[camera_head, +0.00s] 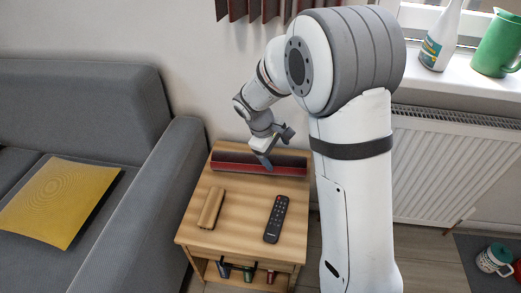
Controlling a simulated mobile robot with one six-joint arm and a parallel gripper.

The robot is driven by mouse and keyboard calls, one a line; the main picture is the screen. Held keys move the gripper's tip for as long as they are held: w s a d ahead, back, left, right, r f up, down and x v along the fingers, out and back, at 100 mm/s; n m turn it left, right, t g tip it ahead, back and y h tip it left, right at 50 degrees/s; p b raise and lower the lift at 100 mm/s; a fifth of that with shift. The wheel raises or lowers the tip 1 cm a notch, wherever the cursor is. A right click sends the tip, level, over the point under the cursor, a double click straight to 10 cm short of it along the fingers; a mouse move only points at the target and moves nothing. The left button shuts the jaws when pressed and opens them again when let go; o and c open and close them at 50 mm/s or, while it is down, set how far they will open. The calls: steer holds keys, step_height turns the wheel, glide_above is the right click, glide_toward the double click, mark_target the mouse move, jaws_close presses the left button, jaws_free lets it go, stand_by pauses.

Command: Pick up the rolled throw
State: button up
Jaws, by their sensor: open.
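A long, dark red and grey form (231,168), which looks like the rolled throw, lies across the back of the wooden side table (240,232). I cannot tell clearly where the red part ends and the grey part begins. My gripper (267,160) is small in view, over the middle of this form and pointing down. Its jaws are open and hide part of the red surface. I cannot tell whether the fingers touch it.
A black remote (276,219) and a tan oblong case (211,208) lie on the tabletop, with clear wood between them. Several small items stand on the shelf below. A grey sofa (165,190) with a yellow cushion (58,202) is left; a radiator (455,160) is right.

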mark_target(255, 159)
steer(key=w+a+f+n, duration=0.2)
steer(key=w+a+f, duration=0.1)
steer(key=f, duration=0.1)
steer(key=w+a+f+n+t+p, duration=0.1)
steer(key=w+a+f+n, duration=0.2)
steer(key=w+a+f, duration=0.1)
steer(key=shift+a+h, duration=0.25)
steer(key=shift+h, duration=0.15)
steer(key=b+x, duration=0.1)
steer(key=x, duration=0.1)
steer(key=shift+w+f, duration=0.1)
steer(key=shift+f, duration=0.25)
steer(key=b+x, duration=0.2)
steer(key=x, duration=0.3)
steer(key=shift+w+d, duration=0.1)
steer(key=shift+d, duration=0.15)
steer(key=c, duration=0.9)
